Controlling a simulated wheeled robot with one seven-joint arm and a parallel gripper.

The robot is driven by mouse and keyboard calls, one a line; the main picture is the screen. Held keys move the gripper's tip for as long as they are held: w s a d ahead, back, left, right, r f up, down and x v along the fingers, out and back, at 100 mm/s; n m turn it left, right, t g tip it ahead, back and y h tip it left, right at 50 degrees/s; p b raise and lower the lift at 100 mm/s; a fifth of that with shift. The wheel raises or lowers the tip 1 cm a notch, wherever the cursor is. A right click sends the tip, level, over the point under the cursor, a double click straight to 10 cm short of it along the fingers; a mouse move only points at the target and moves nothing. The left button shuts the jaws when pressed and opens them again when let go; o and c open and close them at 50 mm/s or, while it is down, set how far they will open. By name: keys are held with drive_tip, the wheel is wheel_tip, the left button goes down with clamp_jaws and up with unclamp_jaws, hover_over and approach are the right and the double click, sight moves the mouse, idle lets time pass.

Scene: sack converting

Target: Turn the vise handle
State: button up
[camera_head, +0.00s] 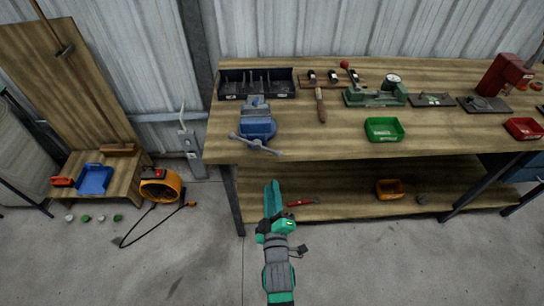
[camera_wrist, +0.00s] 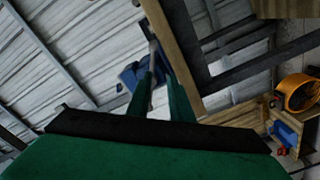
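The blue vise (camera_head: 257,122) stands on the workbench near its left front corner. Its thin grey handle (camera_head: 262,146) lies across the vise's front, at the bench edge, slanting down to the right. My gripper (camera_head: 272,186) is in front of the bench, below the handle and apart from it, with its green fingers pointing toward the bench. In the wrist view the two fingers (camera_wrist: 160,82) stand apart, with nothing seen gripped between them. The blue vise (camera_wrist: 131,76) shows beyond the fingertips, partly hidden by the left finger.
The workbench (camera_head: 330,146) has a front edge above my gripper and a lower shelf (camera_head: 340,206) behind it. A black bin (camera_head: 228,92) stands behind the vise, a green tray (camera_head: 384,129) to its right. An orange blower (camera_head: 161,187) sits on the floor at left.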

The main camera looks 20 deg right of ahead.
sight(272, 153)
drive_tip(key=x, duration=0.4)
drive_tip(key=r+x, duration=0.1)
drive_tip(key=x, duration=0.4)
drive_tip(key=d+x, duration=0.1)
drive_tip(key=x, duration=0.3)
drive_tip(key=shift+r, duration=0.2)
clamp_jaws()
